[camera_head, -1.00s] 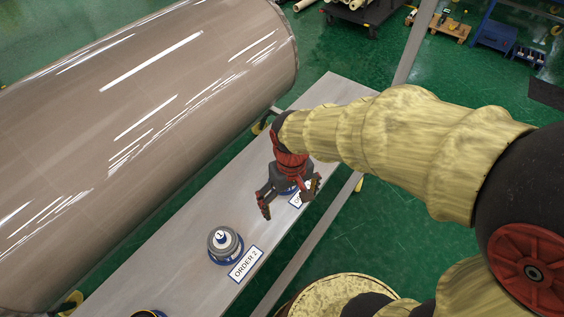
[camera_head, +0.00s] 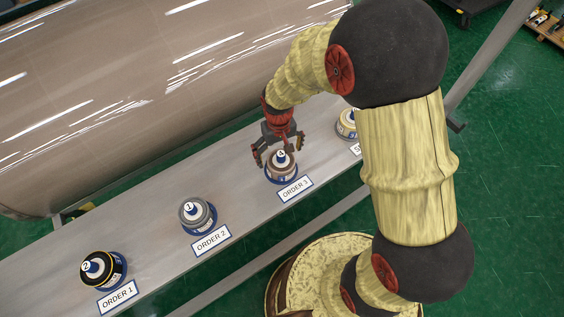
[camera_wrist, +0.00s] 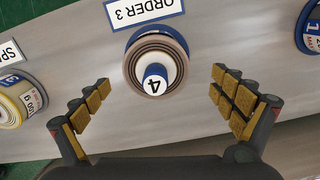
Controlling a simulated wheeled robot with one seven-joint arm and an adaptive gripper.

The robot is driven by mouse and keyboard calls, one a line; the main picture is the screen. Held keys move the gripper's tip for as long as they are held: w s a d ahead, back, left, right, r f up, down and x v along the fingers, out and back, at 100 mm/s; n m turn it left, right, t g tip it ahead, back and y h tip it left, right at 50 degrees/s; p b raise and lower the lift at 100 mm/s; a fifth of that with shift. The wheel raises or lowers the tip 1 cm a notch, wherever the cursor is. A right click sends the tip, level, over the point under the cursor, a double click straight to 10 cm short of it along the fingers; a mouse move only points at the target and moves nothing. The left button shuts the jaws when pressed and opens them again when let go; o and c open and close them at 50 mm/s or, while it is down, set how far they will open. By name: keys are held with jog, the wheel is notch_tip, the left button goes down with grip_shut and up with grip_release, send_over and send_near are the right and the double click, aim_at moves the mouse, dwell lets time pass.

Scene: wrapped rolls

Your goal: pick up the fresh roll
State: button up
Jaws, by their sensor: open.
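Several wrapped rolls stand upright on a long grey bench; I cannot tell which is the fresh one. A brown roll (camera_head: 281,167) with a blue-and-white core cap marked 4 stands behind the ORDER 3 label. My gripper (camera_head: 279,152) is open just above and behind it, fingers pointing down. In the wrist view the brown roll (camera_wrist: 156,66) lies between and beyond the spread fingertips (camera_wrist: 160,80), apart from them. A cream roll (camera_head: 346,124) stands to the right, partly hidden by my arm; it shows at the left in the wrist view (camera_wrist: 14,104).
A grey roll (camera_head: 197,214) marked 1 stands at the ORDER 2 label (camera_head: 211,240). A black roll (camera_head: 103,269) marked 2 stands at the ORDER 1 label (camera_head: 117,297). A huge shiny brown cylinder (camera_head: 130,90) lies behind the bench (camera_head: 150,223). Bare bench separates the rolls.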

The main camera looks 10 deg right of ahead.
aim_at(281, 163)
jog(key=shift+d+f, duration=0.2)
jog(key=shift+f, duration=0.55)
notch_tip(281, 163, down, 5)
jog(key=shift+d+r+b, duration=0.1)
jog(key=shift+r+b, duration=0.1)
jog(key=shift+b, duration=0.75)
jog(key=shift+c, duration=1.1)
jog(key=c, duration=1.3)
